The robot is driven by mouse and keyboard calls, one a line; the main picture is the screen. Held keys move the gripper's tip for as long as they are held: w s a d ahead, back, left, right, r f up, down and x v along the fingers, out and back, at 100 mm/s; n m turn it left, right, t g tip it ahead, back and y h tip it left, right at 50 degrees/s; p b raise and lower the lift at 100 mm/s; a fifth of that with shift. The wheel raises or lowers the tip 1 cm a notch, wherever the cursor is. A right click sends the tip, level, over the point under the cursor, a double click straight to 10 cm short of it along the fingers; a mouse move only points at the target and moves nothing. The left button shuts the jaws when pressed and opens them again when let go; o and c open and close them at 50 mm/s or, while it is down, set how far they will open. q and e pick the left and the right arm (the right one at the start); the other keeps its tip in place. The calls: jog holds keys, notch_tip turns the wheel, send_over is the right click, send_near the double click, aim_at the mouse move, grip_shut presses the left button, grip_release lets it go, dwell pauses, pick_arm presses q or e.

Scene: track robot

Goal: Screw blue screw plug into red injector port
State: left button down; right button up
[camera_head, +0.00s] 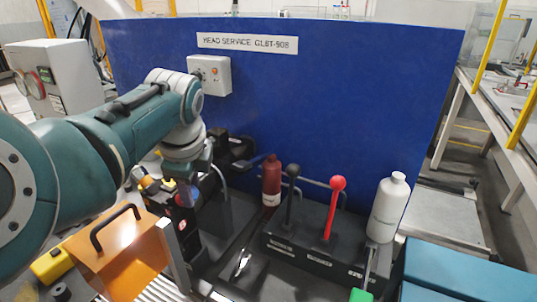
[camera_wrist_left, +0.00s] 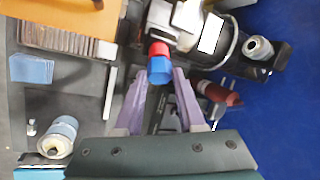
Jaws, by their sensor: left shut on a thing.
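The blue screw plug (camera_wrist_left: 160,72) is a hex-shaped piece between the two purple fingers of my left gripper (camera_wrist_left: 163,77) in the left wrist view. The gripper is shut on it. The red injector port (camera_wrist_left: 158,49) shows as a small red part directly against the far end of the plug. They look in line, but I cannot tell whether the threads are engaged. In the head view my left gripper (camera_head: 184,187) points down at the black machine left of centre. My right gripper is not in view.
A black lever box (camera_head: 300,248) with a red-knobbed lever (camera_head: 337,184) stands right of the machine. A dark red bottle (camera_head: 271,180) and a white bottle (camera_head: 388,208) stand near the blue panel (camera_head: 330,100). An orange handled cover (camera_head: 120,258) is at front left.

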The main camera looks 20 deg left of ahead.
pick_arm(q)
jog(key=shift+c, duration=2.1)
grip_release()
jog(key=p+v, duration=0.1)
jog(key=v, duration=0.9)
jog(key=shift+p, duration=0.35)
jog(key=shift+c, duration=0.4)
